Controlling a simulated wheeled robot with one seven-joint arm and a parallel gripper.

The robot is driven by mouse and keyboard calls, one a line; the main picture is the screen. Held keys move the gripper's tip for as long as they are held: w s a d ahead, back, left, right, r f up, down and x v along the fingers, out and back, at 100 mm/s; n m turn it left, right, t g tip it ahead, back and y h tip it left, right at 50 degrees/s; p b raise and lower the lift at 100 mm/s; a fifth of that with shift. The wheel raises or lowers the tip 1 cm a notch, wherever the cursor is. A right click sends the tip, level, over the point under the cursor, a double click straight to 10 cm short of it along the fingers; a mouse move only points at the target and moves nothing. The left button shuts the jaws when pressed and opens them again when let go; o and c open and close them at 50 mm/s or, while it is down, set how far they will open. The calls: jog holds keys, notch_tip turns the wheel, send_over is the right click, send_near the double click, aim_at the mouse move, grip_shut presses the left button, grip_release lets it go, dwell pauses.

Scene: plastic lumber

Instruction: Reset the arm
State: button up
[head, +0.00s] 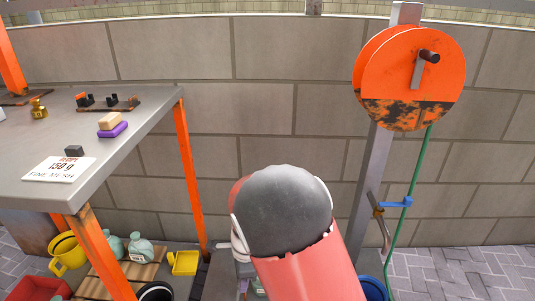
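My arm shows in the head view at the lower middle, with a red link and a dark grey rounded cap. It stands in front of the block wall, between the table and the orange wheel. My gripper cannot be made out in this view, and my arm hides part of the area behind it.
A grey table (135,150) with orange legs fills the left, bearing a sign (58,169), a sponge and soap-like block (112,125) and a brass weight (38,108). Below are a yellow jug (68,252) and bottles (140,249). An orange wheel (405,75) with green hose stands right.

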jog(key=s+d+r+n+t+y, duration=0.1)
jog(key=s+d+r+n, duration=0.25)
jog(key=d+r, duration=0.4)
jog(key=s+d+r+n+t, duration=0.15)
jog(key=d+r+n, duration=0.3)
jog(key=r, duration=0.55)
jog(key=s+d+r+n+t+h, duration=0.2)
jog(key=s+d+r+n, duration=0.5)
jog(key=s+d, duration=0.4)
jog(key=shift+s+r+t+h, duration=0.25)
jog(key=shift+s+t, duration=0.2)
jog(key=shift+s, duration=0.7)
